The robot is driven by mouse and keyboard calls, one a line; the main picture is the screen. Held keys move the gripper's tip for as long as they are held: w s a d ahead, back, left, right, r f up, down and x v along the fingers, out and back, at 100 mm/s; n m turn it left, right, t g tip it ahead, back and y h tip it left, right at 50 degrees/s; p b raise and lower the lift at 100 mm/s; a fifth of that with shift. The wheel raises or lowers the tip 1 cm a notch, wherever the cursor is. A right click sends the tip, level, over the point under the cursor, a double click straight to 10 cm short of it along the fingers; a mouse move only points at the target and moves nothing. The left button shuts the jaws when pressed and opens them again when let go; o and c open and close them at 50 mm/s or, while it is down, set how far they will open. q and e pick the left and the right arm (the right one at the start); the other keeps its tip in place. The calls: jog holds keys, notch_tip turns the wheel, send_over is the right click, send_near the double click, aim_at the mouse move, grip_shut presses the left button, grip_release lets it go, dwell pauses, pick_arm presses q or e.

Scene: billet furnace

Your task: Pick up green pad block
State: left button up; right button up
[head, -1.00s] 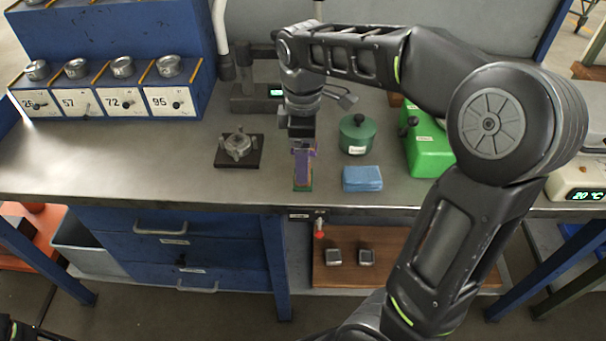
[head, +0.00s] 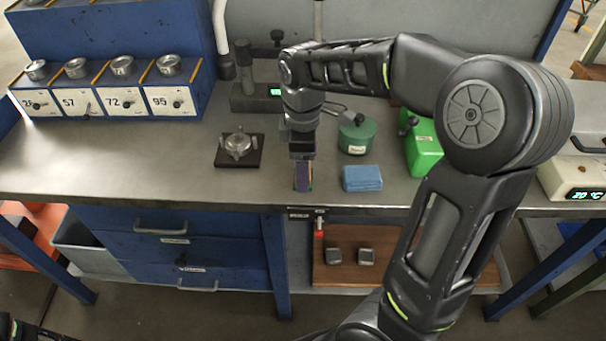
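The arm entering from the right carries my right gripper (head: 302,162), which points down at the bench near its front edge. The gripper covers the block's upper part. The fingertips are too small and hidden to tell whether they are apart or closed on it. My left gripper's fingers are not visible; only a dark piece of that arm shows at the lower left corner.
A metal fixture on a dark plate (head: 238,150) is to the left. Bare bench lies between fixture and block.

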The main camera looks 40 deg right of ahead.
jog(key=c, duration=1.4)
notch_tip(320, 180, up, 10)
jog(key=shift+r, duration=0.1)
dwell(0.3)
